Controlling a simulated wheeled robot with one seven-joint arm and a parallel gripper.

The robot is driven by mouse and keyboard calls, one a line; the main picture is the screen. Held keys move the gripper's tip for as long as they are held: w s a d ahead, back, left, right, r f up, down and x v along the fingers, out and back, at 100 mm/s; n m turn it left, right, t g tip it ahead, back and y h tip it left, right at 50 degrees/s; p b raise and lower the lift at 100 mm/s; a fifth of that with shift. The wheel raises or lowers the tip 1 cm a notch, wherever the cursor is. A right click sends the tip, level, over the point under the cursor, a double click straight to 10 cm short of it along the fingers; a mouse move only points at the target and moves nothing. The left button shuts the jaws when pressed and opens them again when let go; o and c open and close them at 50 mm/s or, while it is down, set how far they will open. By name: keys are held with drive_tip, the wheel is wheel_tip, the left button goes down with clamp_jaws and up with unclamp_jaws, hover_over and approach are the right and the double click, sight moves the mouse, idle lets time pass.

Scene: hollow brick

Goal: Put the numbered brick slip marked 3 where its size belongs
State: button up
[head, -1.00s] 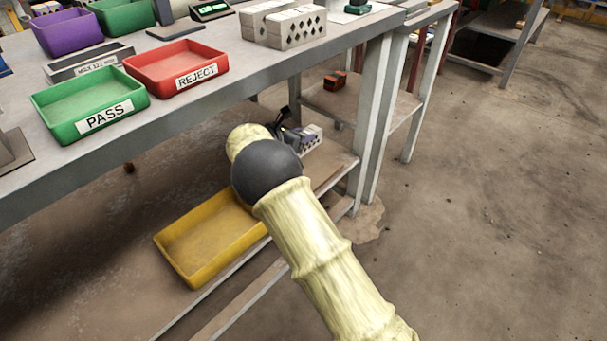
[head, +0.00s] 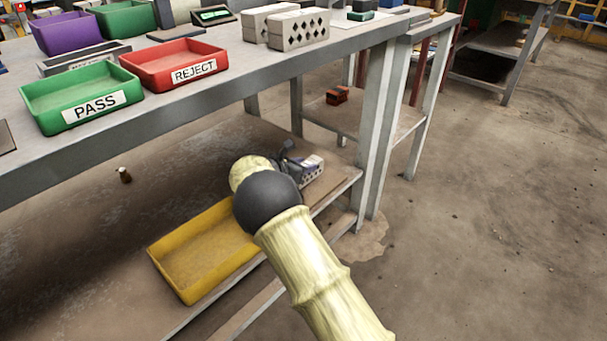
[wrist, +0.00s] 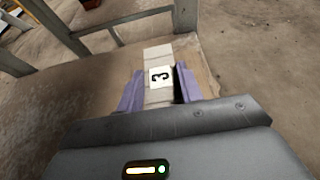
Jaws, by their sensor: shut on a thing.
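The brick slip marked 3 is a pale, narrow block with a black 3 on a white label (wrist: 160,76) in the wrist view. My gripper (wrist: 158,92) is shut on it, with a purple finger on each side. In the head view my gripper (head: 290,160) is by the right end of the bench's lower shelf, and the slip (head: 313,170) shows diamond-shaped holes on its side. My arm hides part of the gripper. I cannot tell whether the slip touches the shelf. A green PASS tray (head: 47,112) and a red REJECT tray (head: 140,76) stand on the bench.
A yellow tray (head: 170,272) sits on the lower shelf, left of my arm. Bench legs (head: 372,140) stand just right of the slip. Pale hollow bricks (head: 300,42), a purple bin (head: 68,36) and another green bin (head: 125,20) are on the bench top. Open floor lies to the right.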

wheel_tip(320, 180, down, 3)
drive_tip(key=shift+r+b, duration=0.1)
drive_tip(key=shift+b, duration=0.55)
drive_tip(key=o, duration=1.1)
drive_tip(key=shift+o, duration=0.2)
